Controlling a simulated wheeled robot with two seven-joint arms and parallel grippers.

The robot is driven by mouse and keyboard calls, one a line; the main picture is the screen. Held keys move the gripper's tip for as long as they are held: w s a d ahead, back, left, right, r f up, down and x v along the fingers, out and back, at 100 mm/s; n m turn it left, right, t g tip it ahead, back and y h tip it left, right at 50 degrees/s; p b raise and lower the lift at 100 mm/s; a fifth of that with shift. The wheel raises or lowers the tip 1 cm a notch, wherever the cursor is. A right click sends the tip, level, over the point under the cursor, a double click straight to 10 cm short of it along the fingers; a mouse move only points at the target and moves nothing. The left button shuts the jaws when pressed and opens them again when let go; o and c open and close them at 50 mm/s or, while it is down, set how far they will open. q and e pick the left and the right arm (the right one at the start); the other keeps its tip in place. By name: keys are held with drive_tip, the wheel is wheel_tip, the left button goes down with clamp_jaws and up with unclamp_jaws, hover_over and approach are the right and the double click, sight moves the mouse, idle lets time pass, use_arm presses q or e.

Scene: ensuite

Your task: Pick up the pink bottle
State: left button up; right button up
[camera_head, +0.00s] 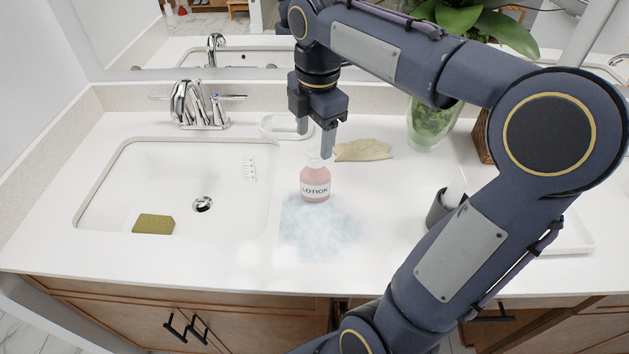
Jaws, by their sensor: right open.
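The pink lotion bottle (315,186) stands upright on the white counter. It has a pale top and a label reading LOTION. My right gripper (316,143) points down above the bottle, its two fingers apart and straddling the space over the pale top. The fingertips are close to the top; I cannot tell whether they touch it. Nothing is between the fingers that I can make out clearly. My left gripper is not in view.
A pale bluish patch (322,236) lies in front of the bottle. A beige cloth (362,150), a white soap dish (272,127) and a green glass vase (430,125) are behind. A dark cup (440,209) stands right. The sink (120,190) with a sponge (153,224) is left.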

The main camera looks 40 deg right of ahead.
sight(316, 151)
drive_tip(key=shift+w+d+n, duration=0.35)
drive_tip(key=shift+w+n, duration=0.1)
drive_tip(key=shift+n, duration=0.05)
drive_tip(key=shift+w+d+f, duration=0.15)
drive_tip(key=shift+n, duration=0.3)
wheel_tip(316, 151, down, 7)
drive_tip(key=shift+d+f+b, duration=0.1)
drive_tip(key=shift+f+b, duration=0.05)
drive_tip(key=shift+b, duration=0.15)
clamp_jaws()
